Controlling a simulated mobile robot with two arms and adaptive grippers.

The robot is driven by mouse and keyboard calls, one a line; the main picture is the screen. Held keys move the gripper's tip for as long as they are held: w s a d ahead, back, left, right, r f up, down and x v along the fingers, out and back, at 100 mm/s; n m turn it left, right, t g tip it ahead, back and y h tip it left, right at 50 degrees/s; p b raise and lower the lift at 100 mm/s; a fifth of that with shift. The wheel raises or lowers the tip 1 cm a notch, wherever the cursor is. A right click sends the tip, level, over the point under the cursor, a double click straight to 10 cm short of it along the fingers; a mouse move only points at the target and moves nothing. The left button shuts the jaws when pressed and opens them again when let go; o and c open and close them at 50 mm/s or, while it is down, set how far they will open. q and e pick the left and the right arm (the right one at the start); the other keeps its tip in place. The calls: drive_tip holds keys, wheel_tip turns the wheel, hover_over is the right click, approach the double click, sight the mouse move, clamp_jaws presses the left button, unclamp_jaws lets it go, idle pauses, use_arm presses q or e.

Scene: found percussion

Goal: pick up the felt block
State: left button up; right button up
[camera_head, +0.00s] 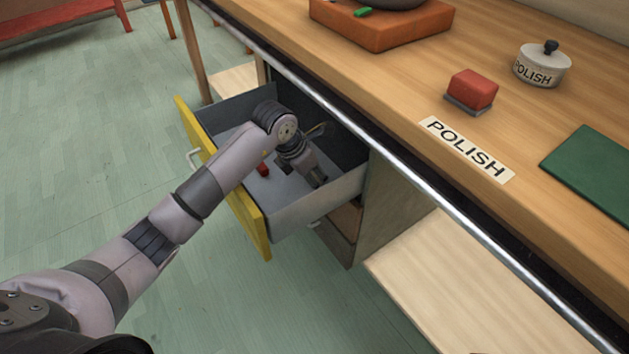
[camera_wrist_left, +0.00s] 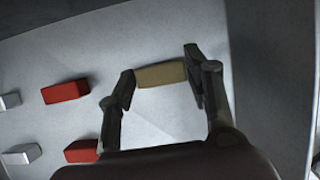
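My left gripper (camera_head: 317,181) reaches down into the open drawer in the head view. In the left wrist view its two fingers (camera_wrist_left: 160,82) stand apart, one at each end of a tan block (camera_wrist_left: 161,74). The block lies between the fingertips; I cannot tell whether they touch it, and it shows no clear lift. No label shows which block is felt; the tan one differs from the red blocks (camera_wrist_left: 66,92) and pale grey blocks (camera_wrist_left: 21,154) lying in the drawer. The arm and gripper hide the tan block in the head view. My right gripper is not in view.
The drawer's yellow front (camera_head: 222,178) and grey walls surround the gripper. Above is the wooden tabletop with a metal edge rail (camera_head: 400,178), a red block on a grey base (camera_head: 472,88), a POLISH label (camera_head: 467,149), a lidded POLISH pot (camera_head: 541,65) and a green mat (camera_head: 597,172).

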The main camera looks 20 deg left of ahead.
use_arm(q)
drive_tip(key=shift+c, duration=1.4)
